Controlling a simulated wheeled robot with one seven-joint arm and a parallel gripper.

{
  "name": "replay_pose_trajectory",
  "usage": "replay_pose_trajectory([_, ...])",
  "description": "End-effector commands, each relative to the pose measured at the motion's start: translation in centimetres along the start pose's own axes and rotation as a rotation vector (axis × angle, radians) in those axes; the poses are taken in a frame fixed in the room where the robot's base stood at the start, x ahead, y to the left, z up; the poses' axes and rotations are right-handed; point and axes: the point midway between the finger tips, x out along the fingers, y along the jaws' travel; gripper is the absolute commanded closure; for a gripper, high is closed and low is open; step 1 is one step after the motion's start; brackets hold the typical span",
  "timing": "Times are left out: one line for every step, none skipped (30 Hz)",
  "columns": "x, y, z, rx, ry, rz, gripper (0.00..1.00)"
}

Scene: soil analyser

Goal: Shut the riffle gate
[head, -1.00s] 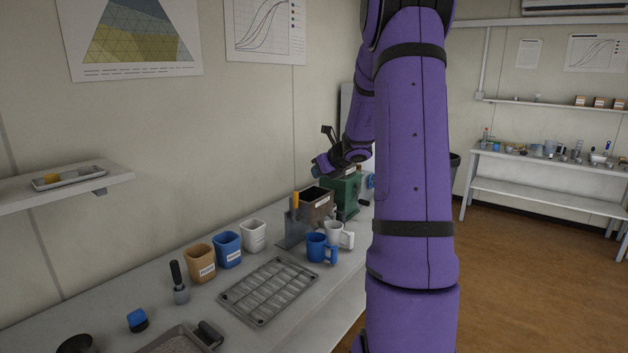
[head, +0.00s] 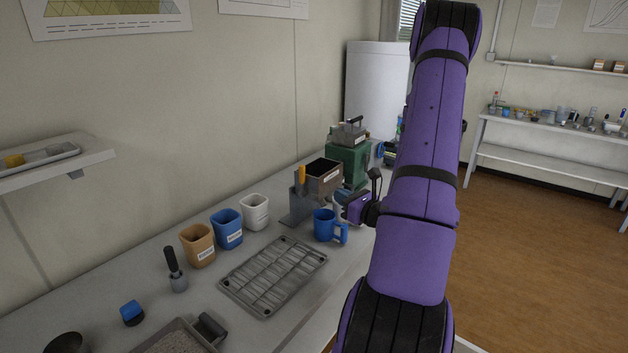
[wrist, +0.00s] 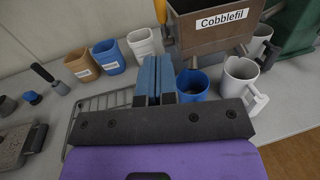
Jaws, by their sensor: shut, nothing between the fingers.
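The riffle box is a brown hopper (head: 323,178) on a grey metal stand (head: 296,208), toward the bench's far end. In the wrist view the hopper (wrist: 215,32) carries a label reading "Cobblefil". An upright orange handle (head: 301,175) stands at its left side; its lower part also shows in the wrist view (wrist: 160,10). I cannot tell the gate's position. My gripper (head: 341,196) is at the hopper's right front in the head view, partly hidden by my wrist. Its blue fingers (wrist: 153,75) are shut and empty, apart from the handle.
A blue mug (head: 325,226) and a white mug (wrist: 240,78) stand close by my fingers. Tan (head: 197,246), blue (head: 227,230) and white (head: 255,212) cups line the wall side. A grey rack tray (head: 272,276) lies in front. A green machine (head: 349,162) stands behind the hopper.

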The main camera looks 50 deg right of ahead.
Motion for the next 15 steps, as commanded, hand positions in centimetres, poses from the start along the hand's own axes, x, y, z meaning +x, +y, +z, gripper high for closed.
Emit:
replay_pose_trajectory([0.3,0.0,0.0,-0.002,-0.002,-0.001,1.00])
replay_pose_trajectory([0.6,0.0,0.0,-0.002,-0.002,-0.001,1.00])
replay_pose_trajectory([1.0,0.0,0.0,-0.003,-0.003,0.000,1.00])
replay_pose_trajectory([1.4,0.0,0.0,-0.003,-0.003,0.001,1.00])
replay_pose_trajectory([1.9,0.1,0.0,-0.003,-0.002,0.002,1.00])
replay_pose_trajectory([2.5,0.1,0.0,-0.002,-0.002,0.002,1.00])
replay_pose_trajectory([3.0,0.0,0.0,-0.003,-0.002,0.003,1.00])
replay_pose_trajectory([3.6,0.0,0.0,-0.003,-0.003,0.003,1.00])
replay_pose_trajectory([4.4,0.1,0.0,-0.003,-0.002,0.004,1.00])
replay_pose_trajectory([5.0,0.1,0.0,-0.002,-0.002,0.004,1.00])
replay_pose_trajectory([5.5,0.0,0.0,-0.002,-0.002,0.002,1.00])
replay_pose_trajectory([6.3,0.1,0.0,-0.002,-0.002,0.003,1.00])
replay_pose_trajectory([6.9,0.1,0.0,-0.002,-0.002,0.004,1.00])
replay_pose_trajectory([7.4,0.1,0.1,-0.002,-0.002,0.003,1.00])
replay_pose_trajectory([8.2,0.1,0.0,-0.002,-0.002,0.004,1.00])
